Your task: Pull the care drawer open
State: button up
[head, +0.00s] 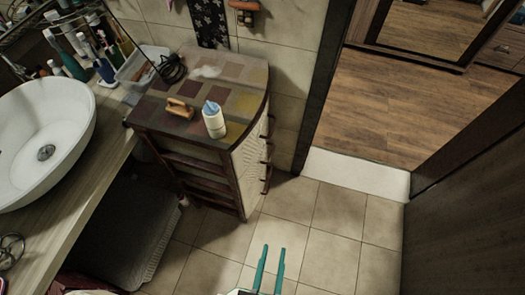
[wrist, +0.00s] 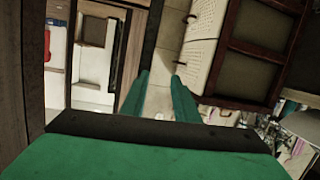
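A small cabinet (head: 190,135) with a patchwork top stands beside the basin counter. Its drawer fronts (head: 250,160) are pale and woven, face right, and carry dark handles (head: 266,152); they look closed. I cannot tell which one is the care drawer. My gripper (head: 272,250) is open and empty, with two green fingers over the tiled floor, in front of the cabinet and apart from it. In the wrist view my gripper (wrist: 160,76) points past the woven fronts (wrist: 208,45), which lie to the right of the fingers. A handle (wrist: 190,18) shows on their left side.
A white bottle with a blue cap (head: 213,118) and a wooden brush-like item (head: 180,108) stand on the cabinet top. A white basin (head: 45,140) is at left, a dark door (head: 470,190) at right. Tiled floor (head: 335,210) between cabinet and door is clear.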

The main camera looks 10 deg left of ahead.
jog(key=w+a+f+n+y, duration=0.1)
jog(key=w+a+f+n, duration=0.1)
jog(key=w+f+n, duration=0.55)
jog(key=n+y, duration=0.3)
jog(key=n, duration=1.6)
send_near(271, 153)
jog(key=x, duration=1)
jog(key=shift+f, duration=0.3)
grip_shut()
